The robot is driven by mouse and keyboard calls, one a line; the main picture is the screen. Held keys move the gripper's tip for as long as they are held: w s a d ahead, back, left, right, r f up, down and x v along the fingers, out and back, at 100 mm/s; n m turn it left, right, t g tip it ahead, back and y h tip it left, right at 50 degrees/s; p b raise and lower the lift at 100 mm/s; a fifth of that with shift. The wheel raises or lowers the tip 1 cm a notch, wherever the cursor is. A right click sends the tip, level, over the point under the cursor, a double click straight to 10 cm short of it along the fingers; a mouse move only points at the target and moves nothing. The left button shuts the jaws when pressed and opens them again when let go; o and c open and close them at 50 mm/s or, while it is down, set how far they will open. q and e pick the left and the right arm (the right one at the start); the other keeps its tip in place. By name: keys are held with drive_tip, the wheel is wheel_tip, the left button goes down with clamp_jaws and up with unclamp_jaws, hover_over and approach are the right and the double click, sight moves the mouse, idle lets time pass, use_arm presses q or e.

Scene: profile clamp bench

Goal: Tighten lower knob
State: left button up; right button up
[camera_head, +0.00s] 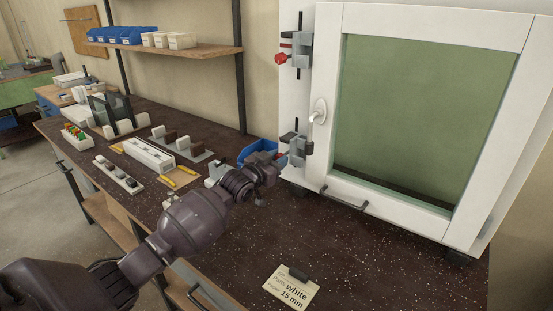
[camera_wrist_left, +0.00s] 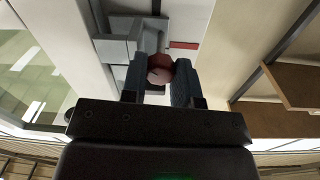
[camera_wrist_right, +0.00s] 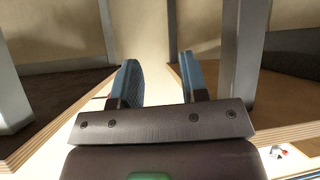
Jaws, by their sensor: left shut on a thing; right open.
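The lower clamp (camera_head: 297,146) is grey with a dark bar and sits on the left edge of the white window frame (camera_head: 325,175). Its red knob (camera_wrist_left: 160,67) shows between the fingers in the left wrist view. My left gripper (camera_head: 278,160) is shut on this knob, and in the head view the gripper hides it. The upper clamp (camera_head: 300,48) with its own red knob (camera_head: 281,58) sits higher on the same edge. My right gripper (camera_wrist_right: 154,80) is open and empty in the right wrist view. It does not show in the head view.
A card (camera_head: 291,288) reading "white 15 mm" lies at the front of the dark bench (camera_head: 345,260). Several small fixtures and profile pieces (camera_head: 148,154) occupy the bench's left part.

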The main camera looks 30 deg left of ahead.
use_arm(q)
drive_tip(key=shift+d+m+p, duration=0.1)
drive_tip(key=shift+m+p, duration=1.8)
drive_tip(key=shift+m, duration=3.7)
use_arm(e)
wheel_tip(320, 180, up, 6)
drive_tip(key=w, duration=0.1)
drive_tip(key=shift+w+t, duration=0.3)
drive_tip(key=shift+w, duration=0.05)
drive_tip(key=shift+a, duration=0.1)
